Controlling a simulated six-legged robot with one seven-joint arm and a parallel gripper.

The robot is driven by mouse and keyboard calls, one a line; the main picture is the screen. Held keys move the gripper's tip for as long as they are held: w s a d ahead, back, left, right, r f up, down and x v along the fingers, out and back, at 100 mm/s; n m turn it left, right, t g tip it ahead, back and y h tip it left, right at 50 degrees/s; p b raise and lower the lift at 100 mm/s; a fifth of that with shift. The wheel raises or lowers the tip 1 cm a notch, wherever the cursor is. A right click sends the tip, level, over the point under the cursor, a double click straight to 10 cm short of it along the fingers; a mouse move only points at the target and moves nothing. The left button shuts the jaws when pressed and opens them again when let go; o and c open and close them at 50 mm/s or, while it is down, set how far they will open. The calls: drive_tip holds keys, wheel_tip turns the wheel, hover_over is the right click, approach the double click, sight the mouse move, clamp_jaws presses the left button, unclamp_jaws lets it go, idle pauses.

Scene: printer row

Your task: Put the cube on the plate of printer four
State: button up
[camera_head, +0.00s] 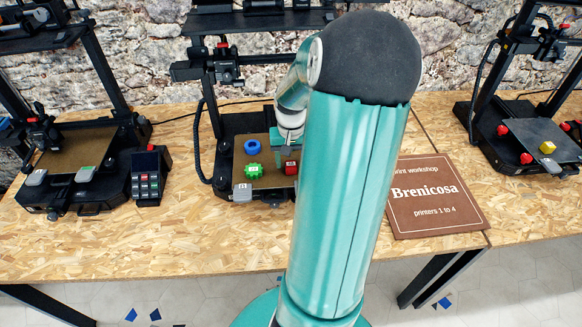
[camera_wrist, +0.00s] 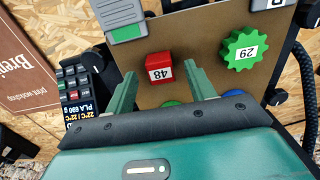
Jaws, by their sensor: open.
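A red cube (camera_head: 291,168) lies on the brown plate (camera_head: 262,182) of the middle printer. In the wrist view the red cube (camera_wrist: 159,68) carries a white label reading 48. My gripper (camera_wrist: 159,74) is open, with one finger on either side of the cube at its near edge; I cannot tell whether they touch it. In the head view my own arm hides most of the gripper. A small yellow object (camera_head: 547,147) lies on the dark plate (camera_head: 532,133) of the right printer. I cannot read a printer number there.
A green gear (camera_head: 253,171) and a blue ring (camera_head: 252,147) share the middle plate. The left printer's plate (camera_head: 75,146) looks bare in its middle. A brown sign (camera_head: 437,195) lies on the table between the middle and right printers. Printer frames rise around the plates.

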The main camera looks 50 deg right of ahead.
drive_tip(key=shift+f, duration=0.6)
drive_tip(key=c, duration=1.1)
drive_tip(key=shift+r, duration=0.1)
drive_tip(key=shift+c, duration=0.2)
